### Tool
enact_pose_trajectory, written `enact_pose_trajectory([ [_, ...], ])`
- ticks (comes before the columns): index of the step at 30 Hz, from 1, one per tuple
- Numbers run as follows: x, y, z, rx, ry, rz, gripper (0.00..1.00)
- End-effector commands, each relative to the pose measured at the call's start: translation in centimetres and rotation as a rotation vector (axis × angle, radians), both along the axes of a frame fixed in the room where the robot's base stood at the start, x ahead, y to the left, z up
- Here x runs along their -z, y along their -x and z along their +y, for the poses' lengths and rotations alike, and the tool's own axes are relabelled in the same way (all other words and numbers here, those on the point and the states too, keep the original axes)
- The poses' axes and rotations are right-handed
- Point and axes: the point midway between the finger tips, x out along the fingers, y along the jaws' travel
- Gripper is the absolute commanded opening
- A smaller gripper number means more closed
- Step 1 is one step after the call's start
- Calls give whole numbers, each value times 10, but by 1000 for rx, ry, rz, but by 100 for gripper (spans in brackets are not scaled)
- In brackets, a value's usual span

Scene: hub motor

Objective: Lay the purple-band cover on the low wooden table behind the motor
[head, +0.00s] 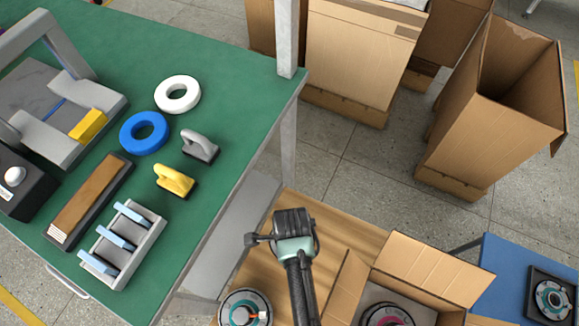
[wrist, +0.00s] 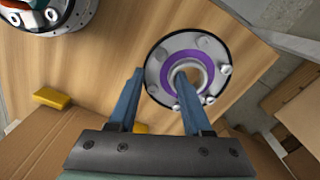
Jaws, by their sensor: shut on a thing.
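The purple-band cover (wrist: 158,69), a grey metal disc with bolts and a purple ring, is between my gripper's fingers in the wrist view. My gripper (wrist: 160,76) is shut on its ring, one finger in the centre hole and the other outside the rim. The cover is over the low wooden table (wrist: 110,50); I cannot tell whether it touches. In the head view my gripper (head: 293,222) is over the table (head: 340,225) and hides the cover. A round motor (head: 245,308) stands at the table's near left; it also shows in the wrist view (wrist: 48,18).
An open cardboard box (head: 430,268) with a magenta-ringed part (head: 385,314) stands near right. A green workbench (head: 225,90) with tools is at left. Yellow pieces (wrist: 52,97) lie near the wrist view's left. The wood behind my gripper is clear.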

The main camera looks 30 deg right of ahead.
Motion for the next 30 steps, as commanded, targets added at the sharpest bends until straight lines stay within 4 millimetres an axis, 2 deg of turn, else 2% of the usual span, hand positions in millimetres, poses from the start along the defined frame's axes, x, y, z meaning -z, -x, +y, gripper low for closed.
enact_pose_trajectory([
  [10,43,0,0,-2,0,0,0],
  [23,50,-1,0,-3,1,-2,0],
  [24,50,0,0,-3,0,-1,53],
  [28,50,0,0,-3,0,-1,76],
  [30,50,0,0,-3,0,-1,80],
])
